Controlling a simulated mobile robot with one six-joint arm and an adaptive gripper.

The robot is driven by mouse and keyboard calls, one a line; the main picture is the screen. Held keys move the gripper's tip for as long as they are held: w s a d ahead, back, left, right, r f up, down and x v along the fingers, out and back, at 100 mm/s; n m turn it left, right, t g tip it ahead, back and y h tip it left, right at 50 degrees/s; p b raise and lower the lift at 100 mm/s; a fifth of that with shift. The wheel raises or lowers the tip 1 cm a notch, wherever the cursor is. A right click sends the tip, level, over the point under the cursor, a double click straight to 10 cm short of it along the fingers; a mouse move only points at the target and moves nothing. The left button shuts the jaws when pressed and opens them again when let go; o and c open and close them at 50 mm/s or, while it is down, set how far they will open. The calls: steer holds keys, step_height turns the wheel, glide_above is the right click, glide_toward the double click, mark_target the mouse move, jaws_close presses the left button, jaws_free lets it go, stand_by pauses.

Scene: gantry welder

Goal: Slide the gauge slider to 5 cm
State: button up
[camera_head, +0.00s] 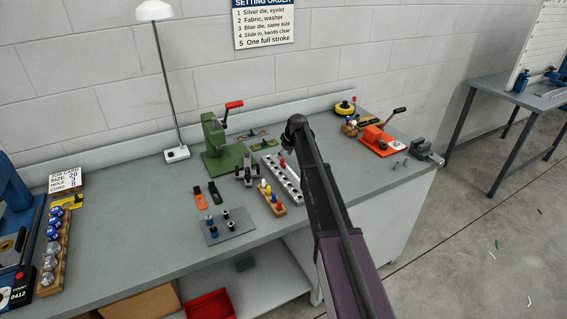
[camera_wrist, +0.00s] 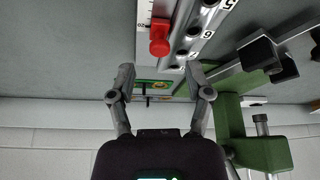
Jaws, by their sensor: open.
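The gauge slider (camera_wrist: 159,40) is a red knob on a white ruler strip (camera_wrist: 145,12) in the wrist view. It sits by the printed 20 at the strip's near end. Beside the strip runs a grey rail (camera_wrist: 205,28) with holes numbered 5, 6 and 7. In the head view the grey gauge (camera_head: 292,192) lies on the bench, and a small red spot (camera_head: 283,162) shows at its far part. My gripper (camera_wrist: 160,82) is open and empty, its fingers apart from the slider. In the head view my arm hides the gripper's fingers.
A green press (camera_head: 218,140) with a red handle stands behind the gauge. A wooden block of coloured pegs (camera_head: 272,203) is in front of it, with a plate of dies (camera_head: 229,228) to the left. An orange tool (camera_head: 377,140) is at right. Bare bench (camera_head: 130,215) lies left.

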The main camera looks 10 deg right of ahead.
mark_target(282, 163)
steer(key=shift+b+x, duration=0.9)
steer(key=shift+x, duration=0.4)
steer(key=shift+s, duration=0.1)
jaws_close()
